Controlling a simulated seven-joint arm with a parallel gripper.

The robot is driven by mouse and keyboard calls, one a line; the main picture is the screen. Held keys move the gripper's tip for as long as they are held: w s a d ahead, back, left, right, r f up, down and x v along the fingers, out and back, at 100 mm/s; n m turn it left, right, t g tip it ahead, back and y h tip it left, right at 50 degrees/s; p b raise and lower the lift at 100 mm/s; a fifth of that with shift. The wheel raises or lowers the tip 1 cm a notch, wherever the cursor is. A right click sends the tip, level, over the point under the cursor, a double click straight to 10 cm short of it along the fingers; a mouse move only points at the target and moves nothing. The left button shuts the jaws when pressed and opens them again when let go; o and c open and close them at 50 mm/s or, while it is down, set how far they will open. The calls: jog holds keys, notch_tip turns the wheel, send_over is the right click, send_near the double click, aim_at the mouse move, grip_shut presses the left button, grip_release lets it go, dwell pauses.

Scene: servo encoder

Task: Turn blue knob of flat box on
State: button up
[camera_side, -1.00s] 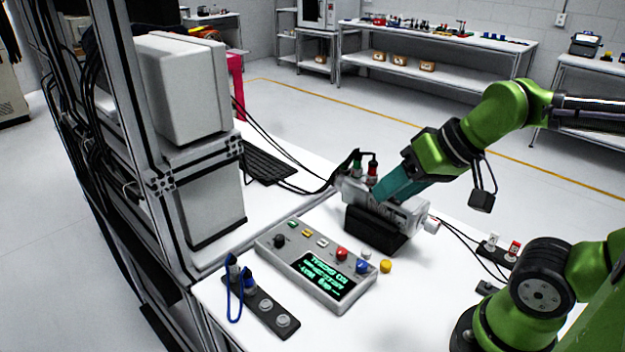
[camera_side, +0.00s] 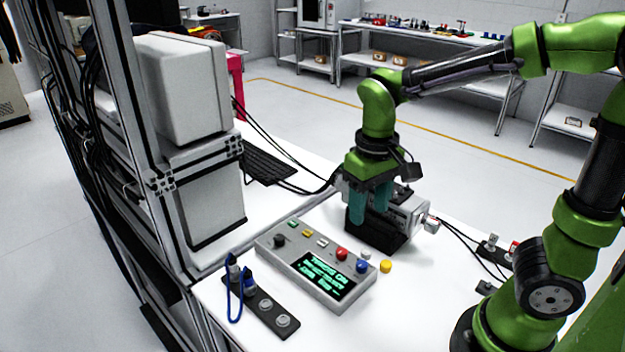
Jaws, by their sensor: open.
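The flat box (camera_side: 285,262) is a grey panel lying on the white table, with a lit screen (camera_side: 324,273) showing green text. Its blue knob (camera_side: 362,267) is on the right end of the top, just right of a red knob (camera_side: 341,254). My gripper (camera_side: 367,219) points down with its teal fingers apart. It is behind and above the flat box, in front of the servo unit (camera_side: 408,212) in its black holder (camera_side: 372,238). It is clear of the blue knob. I cannot tell whether anything is between the fingers.
A yellow button (camera_side: 386,266) and a white one (camera_side: 365,254) stand near the box's right end. A black strip (camera_side: 268,312) with connectors and a blue cable lies at the front left. A keyboard (camera_side: 267,166) lies behind.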

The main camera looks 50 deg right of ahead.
aim_at(362, 263)
notch_tip(362, 263, down, 14)
jog(key=shift+r, duration=0.1)
dwell(0.4)
grip_shut()
